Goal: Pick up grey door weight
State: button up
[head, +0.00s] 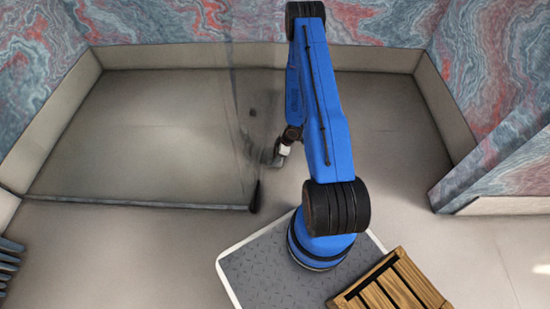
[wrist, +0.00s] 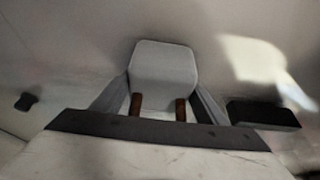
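A pale grey, rounded block (wrist: 165,62) lies straight ahead of my gripper (wrist: 158,104) in the wrist view; I take it to be the grey door weight. Two brown upright pieces stand at its near edge, and grey side pieces flank it. I cannot tell whether the fingers touch it or only stand around it. In the head view my gripper (head: 279,157) is low over the floor, left of my blue arm. The weight cannot be clearly told from the gripper there.
A small dark object (head: 252,112) lies on the floor to the gripper's upper left. A black elongated object (head: 255,197) is at the end of a low panel edge. A wooden crate (head: 396,287) stands at the lower right.

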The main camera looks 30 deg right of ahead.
jog(key=c, duration=0.4)
jog(key=shift+o, duration=0.2)
jog(key=shift+r, duration=0.1)
